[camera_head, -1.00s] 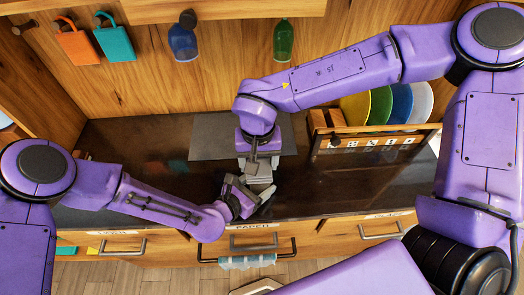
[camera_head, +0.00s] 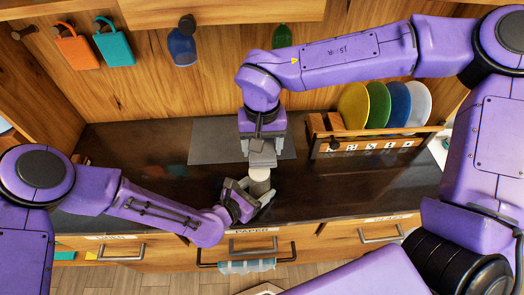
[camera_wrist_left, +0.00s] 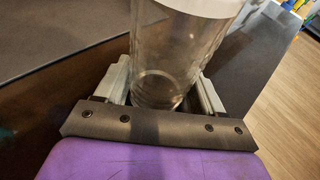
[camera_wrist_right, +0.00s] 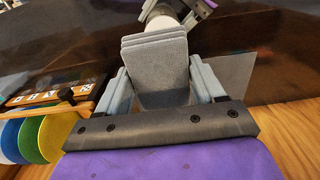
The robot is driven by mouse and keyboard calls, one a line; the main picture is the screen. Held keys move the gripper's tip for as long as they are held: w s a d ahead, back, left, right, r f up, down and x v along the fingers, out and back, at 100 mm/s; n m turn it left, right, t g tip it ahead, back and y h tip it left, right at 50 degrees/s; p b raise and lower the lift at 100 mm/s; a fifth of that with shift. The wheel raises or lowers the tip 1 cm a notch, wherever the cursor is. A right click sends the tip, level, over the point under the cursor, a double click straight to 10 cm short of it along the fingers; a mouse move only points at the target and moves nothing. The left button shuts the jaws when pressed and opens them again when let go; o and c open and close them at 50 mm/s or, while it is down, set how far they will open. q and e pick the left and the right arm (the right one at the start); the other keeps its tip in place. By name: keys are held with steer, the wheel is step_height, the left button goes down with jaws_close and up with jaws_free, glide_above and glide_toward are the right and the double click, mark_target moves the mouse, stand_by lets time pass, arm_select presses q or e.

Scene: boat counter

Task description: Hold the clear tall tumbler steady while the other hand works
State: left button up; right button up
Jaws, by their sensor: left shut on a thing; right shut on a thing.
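The clear tall tumbler (camera_wrist_left: 170,60) stands between the fingers of my left gripper (camera_wrist_left: 163,92) in the left wrist view, with a white band or lid at its top. In the head view its pale top (camera_head: 259,176) shows near the counter's front; its lower part is hidden by my left gripper (camera_head: 252,197). My right gripper (camera_head: 262,148) is shut on a grey layered block (camera_wrist_right: 160,70), perhaps a folded cloth or sponge. The block is just behind and above the tumbler; I cannot tell whether they touch.
A wooden rack (camera_head: 326,146) with several coloured plates stands at the back right. A grey mat (camera_head: 212,140) lies behind the grippers. The left counter is mostly clear.

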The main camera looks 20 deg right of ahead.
steer(key=shift+r, duration=1.8)
arm_select(q)
steer(key=o, duration=1.2)
steer(key=shift+o, duration=0.2)
steer(key=v, duration=1.1)
steer(key=shift+w+a, duration=0.1)
arm_select(e)
steer(key=shift+a, duration=0.1)
arm_select(q)
steer(key=shift+s+a+r, duration=0.15)
steer(key=shift+s+a, duration=0.15)
steer(key=shift+a, duration=0.1)
steer(key=shift+d, duration=0.1)
